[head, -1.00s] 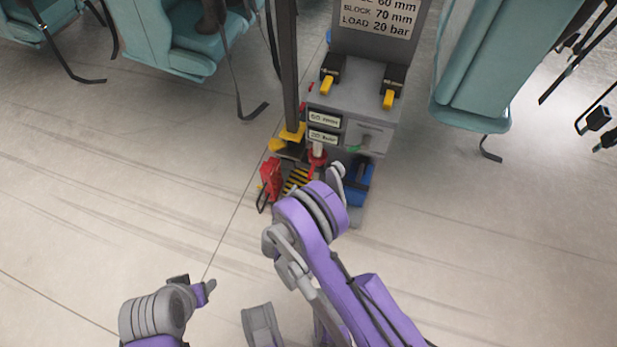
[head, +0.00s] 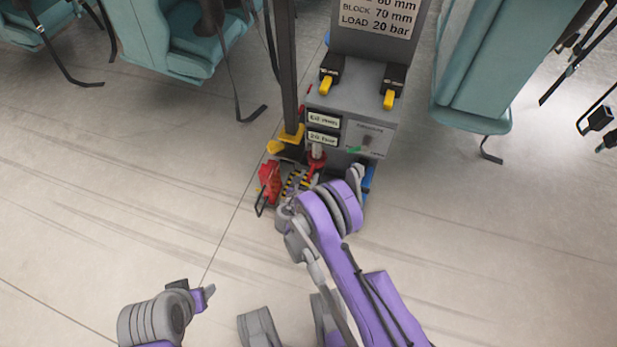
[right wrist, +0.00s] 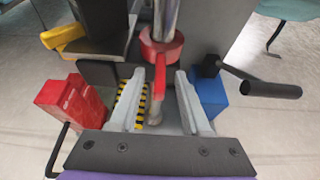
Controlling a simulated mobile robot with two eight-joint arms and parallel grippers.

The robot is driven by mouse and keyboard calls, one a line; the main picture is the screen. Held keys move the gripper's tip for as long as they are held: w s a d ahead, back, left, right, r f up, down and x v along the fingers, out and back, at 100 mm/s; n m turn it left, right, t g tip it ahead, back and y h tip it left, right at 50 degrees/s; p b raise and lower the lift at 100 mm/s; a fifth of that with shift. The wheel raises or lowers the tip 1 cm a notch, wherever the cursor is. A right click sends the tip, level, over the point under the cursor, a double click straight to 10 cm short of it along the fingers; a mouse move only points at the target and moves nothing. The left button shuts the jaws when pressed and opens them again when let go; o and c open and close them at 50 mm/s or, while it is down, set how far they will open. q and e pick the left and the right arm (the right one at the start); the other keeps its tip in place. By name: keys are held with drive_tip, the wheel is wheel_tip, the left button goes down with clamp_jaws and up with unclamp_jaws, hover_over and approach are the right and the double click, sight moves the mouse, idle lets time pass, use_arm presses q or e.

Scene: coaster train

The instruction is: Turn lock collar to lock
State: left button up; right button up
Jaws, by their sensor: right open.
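The red lock collar (right wrist: 161,48) sits around a grey upright rod in the right wrist view. Its red lever arm (right wrist: 160,78) points down toward my wrist. In the head view the collar (head: 317,157) shows low on the grey stand. My right gripper (right wrist: 160,74) is open, with one finger on each side of the lever arm and gaps visible on both sides. In the head view my right gripper (head: 338,180) is partly hidden by its own wrist. My left gripper (head: 196,289) is low at the left, away from the stand; its jaw opening is unclear.
A red block-like part (right wrist: 70,100) stands left of my right fingers and a blue box (right wrist: 209,95) stands right. A black handle (right wrist: 270,88) sticks out at the right. The grey stand (head: 350,95) carries labels and yellow-tipped levers. Teal seats hang behind; the floor is clear.

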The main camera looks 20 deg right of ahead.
clamp_jaws()
idle(1.4)
